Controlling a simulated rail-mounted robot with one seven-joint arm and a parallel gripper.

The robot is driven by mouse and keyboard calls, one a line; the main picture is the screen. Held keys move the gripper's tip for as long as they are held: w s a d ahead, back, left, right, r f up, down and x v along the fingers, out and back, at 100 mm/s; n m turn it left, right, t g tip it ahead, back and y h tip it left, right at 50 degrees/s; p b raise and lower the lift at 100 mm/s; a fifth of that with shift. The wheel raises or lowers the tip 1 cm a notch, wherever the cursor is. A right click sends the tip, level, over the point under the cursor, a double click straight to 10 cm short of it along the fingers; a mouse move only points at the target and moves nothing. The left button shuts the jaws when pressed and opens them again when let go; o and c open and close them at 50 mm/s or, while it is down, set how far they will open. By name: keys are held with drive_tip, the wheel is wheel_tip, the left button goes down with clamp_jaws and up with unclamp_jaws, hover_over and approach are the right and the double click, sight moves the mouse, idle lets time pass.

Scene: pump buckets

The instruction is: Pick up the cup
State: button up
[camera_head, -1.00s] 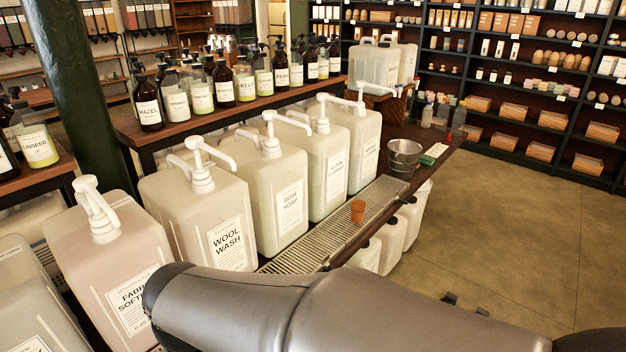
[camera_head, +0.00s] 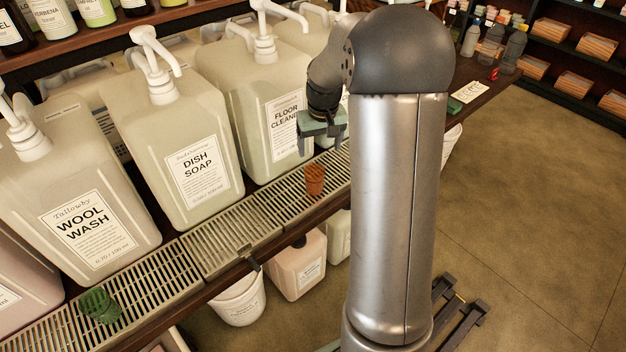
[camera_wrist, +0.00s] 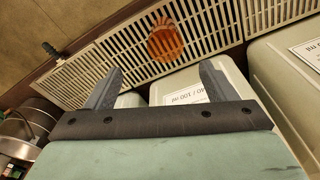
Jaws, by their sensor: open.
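The small orange-brown cup (camera_head: 315,180) stands on the slatted drip grate in front of the floor cleaner jug. In the wrist view the cup (camera_wrist: 166,43) shows just beyond the fingertips, roughly centred between them. My gripper (camera_head: 322,150) hangs above and slightly behind the cup, near the floor cleaner jug (camera_head: 262,125). In the wrist view my gripper (camera_wrist: 161,68) has its two fingers wide apart with nothing between them. The cup is apart from the fingers.
A row of pump jugs, including dish soap (camera_head: 200,165) and wool wash (camera_head: 90,220), stands close behind the grate (camera_head: 240,240). A green object (camera_head: 100,305) sits on the grate at left. A metal bucket (camera_wrist: 30,120) shows in the wrist view. Open floor lies at right.

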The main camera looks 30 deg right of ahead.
sight(314, 179)
drive_tip(key=f, duration=0.3)
drive_tip(key=f+p, duration=0.1)
drive_tip(key=f, duration=0.2)
drive_tip(key=w+f, duration=0.1)
drive_tip(key=f, duration=0.2)
drive_tip(key=shift+a+f, duration=0.1)
drive_tip(key=shift+f, duration=0.25)
drive_tip(key=shift+w+a+f+p, duration=0.1)
drive_tip(key=shift+w+f+p, duration=0.15)
drive_tip(key=shift+f, duration=0.6)
drive_tip(key=shift+w+f+p, duration=0.1)
drive_tip(key=shift+f+p, duration=0.25)
drive_tip(key=shift+f, duration=0.55)
drive_tip(key=shift+w+a+f+p, duration=0.1)
drive_tip(key=shift+w+f+p, duration=0.15)
drive_tip(key=shift+f, duration=0.6)
drive_tip(key=c, duration=1)
